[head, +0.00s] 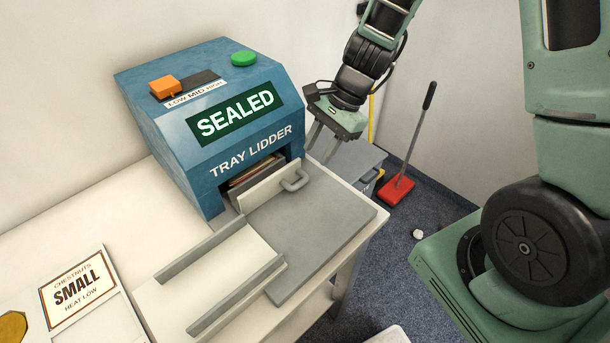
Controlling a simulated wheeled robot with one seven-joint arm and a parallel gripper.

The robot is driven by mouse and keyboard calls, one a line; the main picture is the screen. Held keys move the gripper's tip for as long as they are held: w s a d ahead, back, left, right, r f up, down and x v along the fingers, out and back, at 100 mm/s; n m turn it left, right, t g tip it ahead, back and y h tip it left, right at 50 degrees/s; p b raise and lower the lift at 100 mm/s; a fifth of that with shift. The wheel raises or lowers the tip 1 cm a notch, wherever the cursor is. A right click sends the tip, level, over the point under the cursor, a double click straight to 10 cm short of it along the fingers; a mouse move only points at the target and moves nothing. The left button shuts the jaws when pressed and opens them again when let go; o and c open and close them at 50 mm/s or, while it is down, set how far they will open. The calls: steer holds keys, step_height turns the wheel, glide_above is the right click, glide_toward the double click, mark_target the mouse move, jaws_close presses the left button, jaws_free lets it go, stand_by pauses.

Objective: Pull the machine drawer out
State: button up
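The blue tray lidder (180,140) stands on the white table, and its green display reads SEALED. Its drawer (262,194) has a white front panel with a grey loop handle (296,181). The panel stands just in front of the dark opening at the machine's base. A strip of brownish and pale material shows in the gap behind the panel; I cannot tell what it is. My gripper (322,148) is above and slightly right of the handle, fingers pointing down. Its two fingers are apart with nothing seen between them, and they appear clear of the handle.
A bare grey plate (320,220) lies before the drawer. Beside it is a pale channel with grey side rails (235,298). A card reading CHESTNUTS SMALL, HEAT LOW (78,291) lies at left. A red dustpan (396,191) and a grey-topped box (352,160) are beyond the table.

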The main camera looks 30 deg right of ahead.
mark_target(301, 181)
steer(key=b+x, duration=0.1)
steer(key=x, duration=0.7)
steer(key=shift+f, duration=0.1)
jaws_close()
